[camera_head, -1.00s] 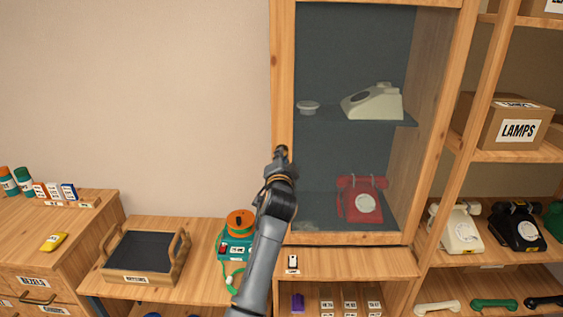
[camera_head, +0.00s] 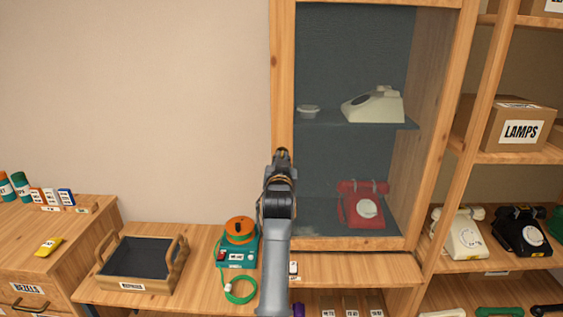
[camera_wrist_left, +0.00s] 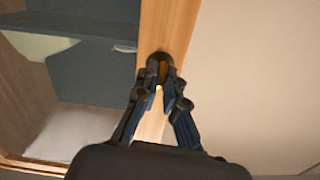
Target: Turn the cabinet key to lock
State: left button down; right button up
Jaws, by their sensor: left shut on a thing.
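The glass-fronted wooden cabinet (camera_head: 284,60) stands at the centre right, its door closed. My left gripper (camera_head: 282,156) is at the left upright of the door frame, seen from behind. In the left wrist view, its fingers (camera_wrist_left: 162,76) are closed together against the wooden upright (camera_wrist_left: 178,25). A small brass-coloured piece of the key (camera_wrist_left: 159,89) shows between the fingers. The fingers hide most of the key and the lock, so the key's angle cannot be told. My right gripper is out of view.
Inside the cabinet are a cream phone (camera_head: 374,105), a small white dish (camera_head: 308,111) and a red phone (camera_head: 360,205). A teal device with an orange top (camera_head: 239,240) and a dark-lined tray (camera_head: 142,262) stand at lower left. Open shelves with phones are at right.

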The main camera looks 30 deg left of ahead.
pick_arm(q)
jog(key=shift+n, duration=0.6)
jog(key=c, duration=1.4)
grip_release()
jog(key=shift+c, duration=0.2)
notch_tip(320, 180, up, 10)
jog(key=shift+f, duration=0.15)
